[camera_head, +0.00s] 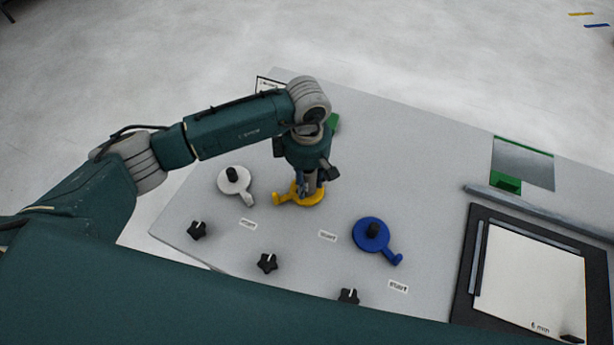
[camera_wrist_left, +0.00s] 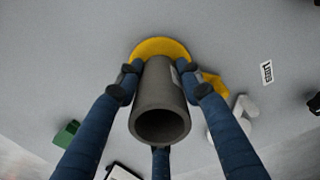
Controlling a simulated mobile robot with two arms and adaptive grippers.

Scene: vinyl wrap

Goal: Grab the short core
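The core is a dark grey hollow cylinder (camera_wrist_left: 160,105) in the left wrist view, its open end facing the camera. Its far end is at the yellow holder (camera_wrist_left: 150,48), a round base with a hooked arm. In the head view the yellow holder (camera_head: 305,200) lies on the grey panel, and my left gripper (camera_head: 307,190) is straight above it, hiding most of the core. The left gripper (camera_wrist_left: 165,80) has its blue fingers around the core, with the fingertips against its sides near the holder. My right gripper is not in view.
A white holder (camera_head: 229,183) stands to the left and a blue holder (camera_head: 369,238) to the right, both with dark pegs. Black star knobs (camera_head: 267,262) line the panel's near edge. A black-framed white board (camera_head: 530,280) lies at right. The panel (camera_head: 420,160) is clear behind the blue holder.

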